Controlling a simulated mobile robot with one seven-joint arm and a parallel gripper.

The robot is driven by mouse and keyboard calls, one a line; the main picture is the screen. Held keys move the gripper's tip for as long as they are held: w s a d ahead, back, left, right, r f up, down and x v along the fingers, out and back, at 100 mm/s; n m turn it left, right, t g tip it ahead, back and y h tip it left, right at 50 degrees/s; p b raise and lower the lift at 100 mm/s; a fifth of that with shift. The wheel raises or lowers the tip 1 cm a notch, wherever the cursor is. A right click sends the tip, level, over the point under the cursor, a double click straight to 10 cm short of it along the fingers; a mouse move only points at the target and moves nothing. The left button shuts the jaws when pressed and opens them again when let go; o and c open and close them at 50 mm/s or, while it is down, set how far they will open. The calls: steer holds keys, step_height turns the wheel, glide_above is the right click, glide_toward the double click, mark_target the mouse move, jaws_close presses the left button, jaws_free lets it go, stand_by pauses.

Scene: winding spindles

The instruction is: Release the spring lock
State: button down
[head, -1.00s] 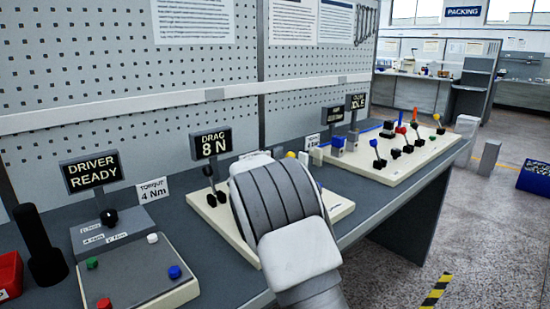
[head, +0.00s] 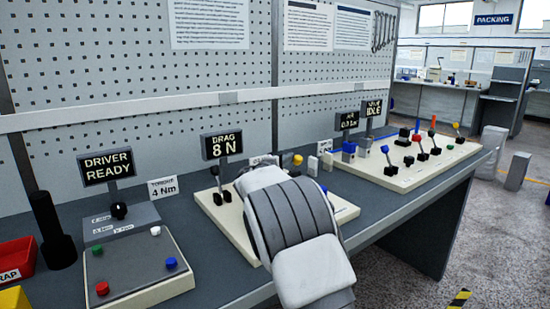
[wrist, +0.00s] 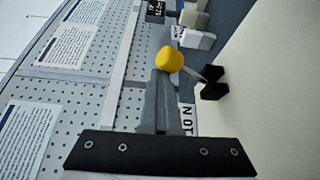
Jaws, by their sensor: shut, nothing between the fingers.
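A lever with a yellow ball knob (wrist: 169,60) stands on a cream panel (wrist: 265,110) and leans out from its black base (wrist: 212,82). In the head view the same yellow knob (head: 297,160) shows just behind my wrist. My gripper (wrist: 161,76) is shut and empty. Its fingertips are right by the yellow knob in the wrist view; I cannot tell whether they touch it. My arm hides the fingers and the middle of this panel in the head view. No readable label shows which control is the spring lock.
A "DRAG 8 N" display (head: 221,145) stands behind the panel, with black levers (head: 220,185) at its left. A second panel (head: 440,163) with several coloured levers is to the right. A driver control box (head: 135,270) is at the left. The pegboard (head: 130,70) closes off the back.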

steer(key=shift+d, duration=0.15)
steer(key=p+v, duration=0.1)
steer(key=v, duration=1.6)
steer(key=shift+s+p, duration=0.25)
steer(key=shift+p, duration=0.05)
steer(key=s+d+m+g, duration=0.85)
steer(key=s+d, duration=0.85)
steer(key=d, duration=0.4)
steer(key=s+a+f+m+g+y, duration=0.15)
steer(key=s+y, duration=0.25)
steer(key=s, duration=0.7)
steer(key=s+a+f+m+y, duration=0.1)
steer(key=s+f+m+y, duration=0.2)
steer(key=s, duration=0.7)
step_height(320, 180, up, 23)
steer(key=p, duration=2.2)
steer(key=shift+a+y, duration=0.35)
steer(key=shift+y, duration=0.05)
